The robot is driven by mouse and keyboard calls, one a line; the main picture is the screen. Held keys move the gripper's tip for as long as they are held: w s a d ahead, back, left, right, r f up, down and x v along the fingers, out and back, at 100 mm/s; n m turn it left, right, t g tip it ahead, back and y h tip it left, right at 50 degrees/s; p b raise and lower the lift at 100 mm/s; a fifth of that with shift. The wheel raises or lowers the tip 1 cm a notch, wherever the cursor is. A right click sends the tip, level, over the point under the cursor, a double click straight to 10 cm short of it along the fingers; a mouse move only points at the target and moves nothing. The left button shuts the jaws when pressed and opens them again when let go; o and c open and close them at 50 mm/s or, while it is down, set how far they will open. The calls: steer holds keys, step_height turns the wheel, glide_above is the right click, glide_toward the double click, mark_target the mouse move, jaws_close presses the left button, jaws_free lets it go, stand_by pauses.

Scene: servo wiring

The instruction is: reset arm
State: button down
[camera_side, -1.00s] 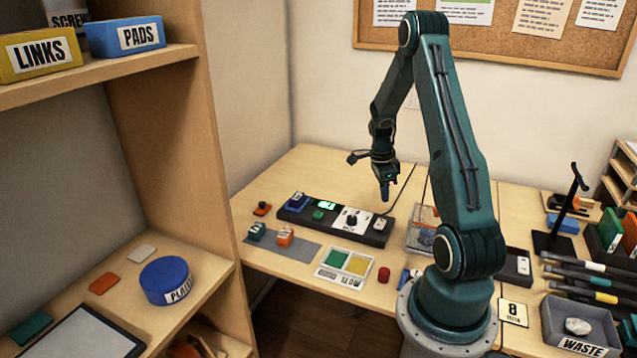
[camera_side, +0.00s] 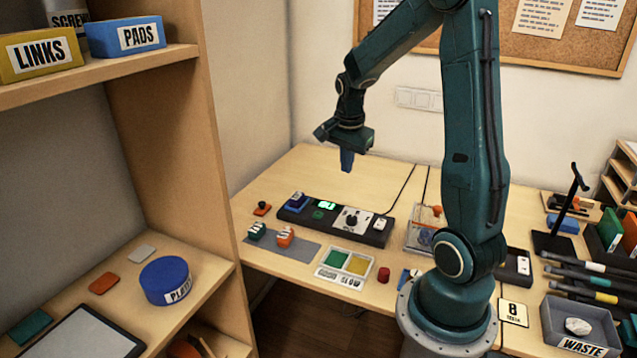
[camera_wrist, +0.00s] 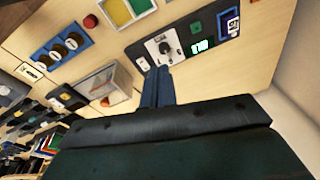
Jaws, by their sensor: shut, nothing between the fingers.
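My gripper (camera_side: 346,161) hangs in the air above the back of the bench, higher than the black control panel (camera_side: 372,232). Its fingers are shut and hold nothing. In the wrist view the closed blue fingers (camera_wrist: 157,86) point toward the panel's white dial plate (camera_wrist: 163,49). The panel carries a lit green display (camera_side: 326,205), a dial and a blue block (camera_side: 297,201) at its left end. Nothing touches the fingers.
On the bench are a grey mat (camera_side: 283,246) with a green and an orange block, a green-and-yellow tray (camera_side: 331,273) and a red button (camera_side: 384,274). A black stand (camera_side: 553,241) and a waste bin (camera_side: 549,323) are at right. A wooden shelf (camera_side: 180,130) rises at left.

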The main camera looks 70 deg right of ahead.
steer(key=s+a+r+n+t, duration=0.1)
steer(key=a+r+n, duration=0.4)
steer(key=a, duration=0.2)
steer(key=s+a+r+n+t, duration=0.1)
steer(key=a+r+n+t, duration=0.1)
steer(key=a+r+n, duration=0.45)
steer(key=s+a+n+t+y, duration=0.1)
steer(key=s+a+n, duration=0.7)
steer(key=a, duration=0.3)
steer(key=shift+s+a+r+n+t+y, duration=0.15)
steer(key=shift+s+a+n+t+y, duration=0.2)
steer(key=shift+s+n+t+y, duration=0.1)
